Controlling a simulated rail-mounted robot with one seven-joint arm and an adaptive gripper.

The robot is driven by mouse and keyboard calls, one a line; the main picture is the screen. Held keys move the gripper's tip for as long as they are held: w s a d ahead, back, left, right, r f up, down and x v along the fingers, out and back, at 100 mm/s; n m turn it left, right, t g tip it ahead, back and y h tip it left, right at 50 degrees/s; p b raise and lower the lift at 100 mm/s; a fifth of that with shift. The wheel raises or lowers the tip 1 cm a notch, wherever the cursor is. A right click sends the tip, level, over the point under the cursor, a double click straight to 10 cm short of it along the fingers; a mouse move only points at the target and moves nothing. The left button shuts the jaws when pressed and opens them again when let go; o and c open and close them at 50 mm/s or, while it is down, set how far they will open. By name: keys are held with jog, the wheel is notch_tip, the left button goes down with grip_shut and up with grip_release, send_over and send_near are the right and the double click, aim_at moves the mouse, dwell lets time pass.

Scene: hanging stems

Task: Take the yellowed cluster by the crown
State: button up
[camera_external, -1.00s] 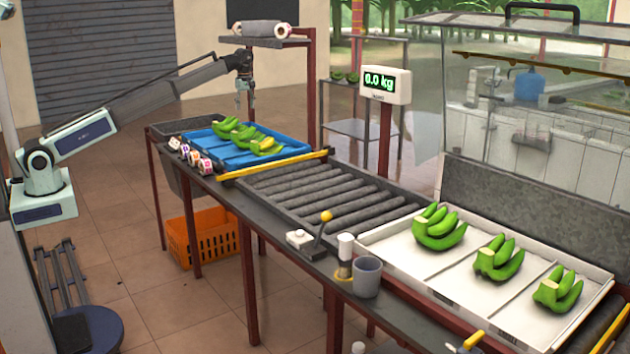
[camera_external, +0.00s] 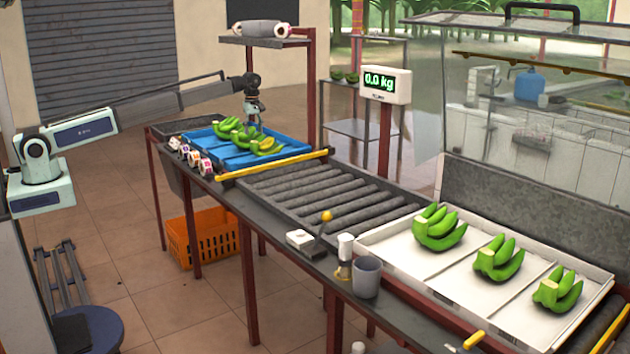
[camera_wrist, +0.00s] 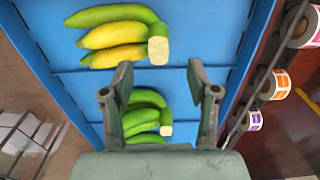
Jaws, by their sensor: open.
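The yellowed cluster (camera_wrist: 115,38) lies in the blue tray, two yellow fingers beside a green one, in the upper part of the wrist view. Its pale cut crown (camera_wrist: 158,50) points right, just beyond the fingertips. In the external view the yellowed cluster (camera_external: 267,148) is at the tray's near right end. My gripper (camera_wrist: 159,75) is open and empty, its fingers apart. It also shows in the external view (camera_external: 254,112), above the tray. A green cluster (camera_wrist: 146,108) shows below and between the fingers; the gripper body hides what lies under it.
The blue tray (camera_external: 288,154) has low dividers between the clusters. Label rolls (camera_external: 190,157) stand along its near side. Rollers (camera_external: 320,185) run right to a white tray (camera_external: 400,272) with green clusters. A scale display (camera_external: 385,85) reads 0.0 kg. A shelf post (camera_external: 311,95) stands behind the tray.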

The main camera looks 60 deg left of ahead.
aim_at(254, 142)
jog(key=shift+f+p, duration=1.35)
jog(key=shift+f, duration=1.4)
jog(key=shift+w+r, duration=0.1)
grip_shut()
